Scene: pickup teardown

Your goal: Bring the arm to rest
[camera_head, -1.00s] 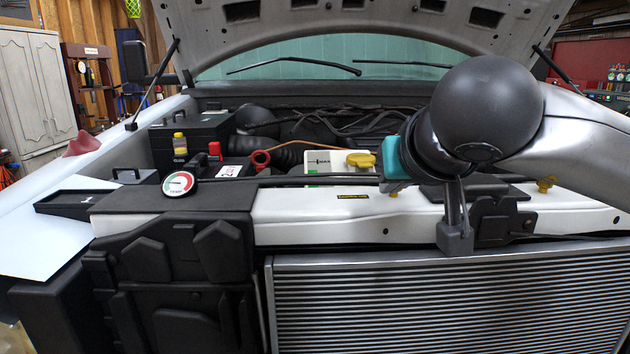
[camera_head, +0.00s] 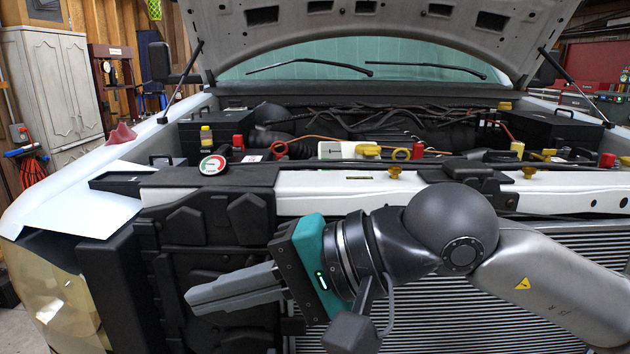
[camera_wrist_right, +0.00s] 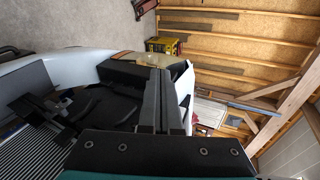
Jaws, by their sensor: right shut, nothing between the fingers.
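My right arm (camera_head: 570,285) comes in from the right of the head view, in front of the radiator grille. My right gripper (camera_head: 192,300) points left, in front of the black panel at the truck's front. Its grey fingers are together, with nothing between them. The fingers (camera_wrist_right: 158,100) also show close together in the right wrist view. The gripper appears clear of the truck's front, though the exact gap is hard to tell. My left gripper is in neither view.
The radiator grille (camera_head: 540,265) lies behind my arm. The open engine bay holds black boxes (camera_head: 217,132), a round gauge (camera_head: 212,165) and a yellow cap (camera_head: 370,150). A black tray (camera_head: 122,182) and pale sheet (camera_head: 75,208) lie at left. The raised hood (camera_head: 380,22) spans above.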

